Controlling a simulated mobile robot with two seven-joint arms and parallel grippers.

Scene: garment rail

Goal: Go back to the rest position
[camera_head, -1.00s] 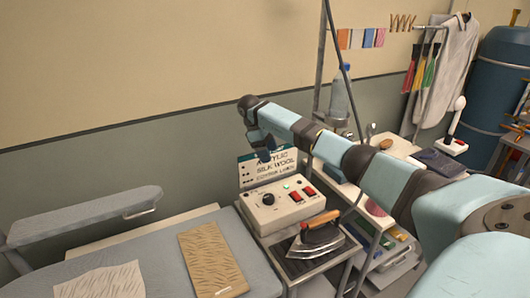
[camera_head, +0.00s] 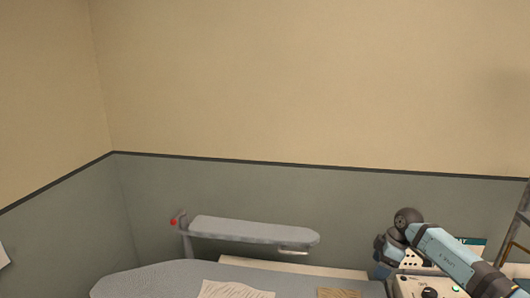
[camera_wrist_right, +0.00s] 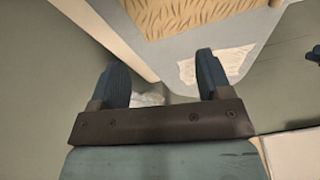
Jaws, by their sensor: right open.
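My right gripper (camera_head: 384,270) points down at the lower right of the head view, at the end of my right arm. It hangs close to the control box (camera_head: 430,287) as seen from the head. In the right wrist view its two dark fingers (camera_wrist_right: 163,76) are spread apart with nothing held between them. My left gripper is in neither view.
The grey ironing board (camera_head: 150,282) holds a pale cloth (camera_head: 236,290) and a tan patterned cloth (camera_head: 338,293). A narrow sleeve board (camera_head: 250,232) stands behind. A metal post (camera_head: 518,225) is at the right edge. The upper wall area is clear.

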